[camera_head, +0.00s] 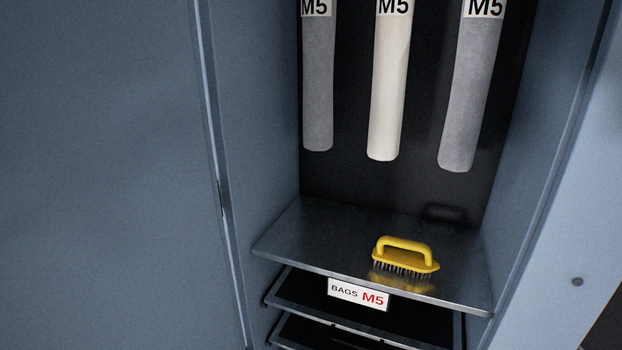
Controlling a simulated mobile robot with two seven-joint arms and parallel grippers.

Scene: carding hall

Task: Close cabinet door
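A blue-grey metal cabinet (262,120) stands open in front of me, its inside in plain view. A large flat blue panel (100,170) fills the left of the picture beside the opening; I cannot tell whether it is an open door leaf. A lighter blue panel (560,240) at the lower right carries a small dark round spot; it looks like a door swung outward, but its outer edge is partly cut off. I see no handle. Neither of my grippers is in view.
A yellow-handled wire brush (403,254) lies on the metal shelf (320,235), back from its front edge. Three tubular bags (389,90) marked M5 hang above. A label (358,294) reads BAGS M5. Dark lower shelves (300,298) sit below.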

